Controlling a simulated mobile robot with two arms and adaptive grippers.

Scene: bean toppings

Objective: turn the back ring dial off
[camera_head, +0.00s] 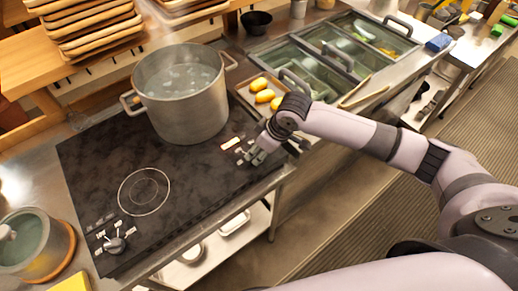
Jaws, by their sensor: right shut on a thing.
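The black cooktop (100,170) lies on a steel counter. A large metal pot (190,105) of bubbling liquid stands over its back ring. My right gripper (253,156) reaches down to the control area at the cooktop's right end. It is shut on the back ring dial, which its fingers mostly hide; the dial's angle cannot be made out. A small red and white indicator (232,143) shows just left of the fingers. The front dial (115,244), a dark knob, is at the near left corner by the bare front ring (145,191). My left gripper is out of view.
A tray (240,91) with several yellow items sits behind my right gripper. Lidded glass containers (315,65) stand farther back. Stacked wooden trays (90,25) are at the upper left. The cooktop's front half is clear.

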